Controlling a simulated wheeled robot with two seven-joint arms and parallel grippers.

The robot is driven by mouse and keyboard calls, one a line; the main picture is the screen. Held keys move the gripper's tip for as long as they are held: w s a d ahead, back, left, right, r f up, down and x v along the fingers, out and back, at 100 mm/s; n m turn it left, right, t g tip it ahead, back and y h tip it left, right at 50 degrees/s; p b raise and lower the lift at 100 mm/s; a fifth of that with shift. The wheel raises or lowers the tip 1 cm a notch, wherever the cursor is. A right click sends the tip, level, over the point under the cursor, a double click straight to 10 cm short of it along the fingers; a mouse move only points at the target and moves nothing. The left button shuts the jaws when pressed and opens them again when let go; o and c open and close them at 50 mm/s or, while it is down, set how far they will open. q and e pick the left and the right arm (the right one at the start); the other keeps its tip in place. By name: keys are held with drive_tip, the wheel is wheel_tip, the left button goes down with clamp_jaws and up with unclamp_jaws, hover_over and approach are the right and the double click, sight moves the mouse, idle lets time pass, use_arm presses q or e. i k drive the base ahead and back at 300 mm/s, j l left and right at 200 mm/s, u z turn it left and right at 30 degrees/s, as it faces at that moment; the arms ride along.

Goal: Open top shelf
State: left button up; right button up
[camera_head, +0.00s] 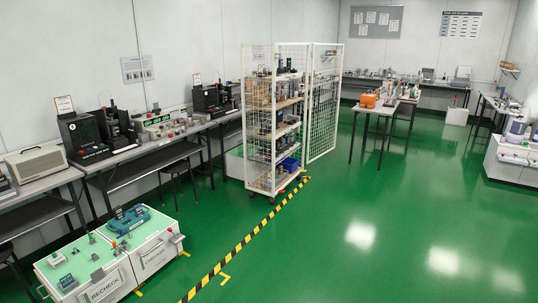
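A white wire-mesh cabinet (276,150) with several shelves stands upright on the floor in the middle of the view. A tall mesh door panel (322,115) stands swung out to the right of the cabinet, and the front looks uncovered. Mesh partly hides the shelf contents. Neither of my grippers shows in the head view.
Black-yellow floor tape (240,245) runs in front of the cabinet. Workbenches with testers (125,155) line the left wall. Low cabinets marked RECHECK (104,287) stand at the lower left. A table with an orange device (368,101) is behind right. Green floor (390,220) is clear.

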sight(279, 68)
drive_tip(key=i+z, duration=0.1)
drive_tip(key=i, duration=2.1)
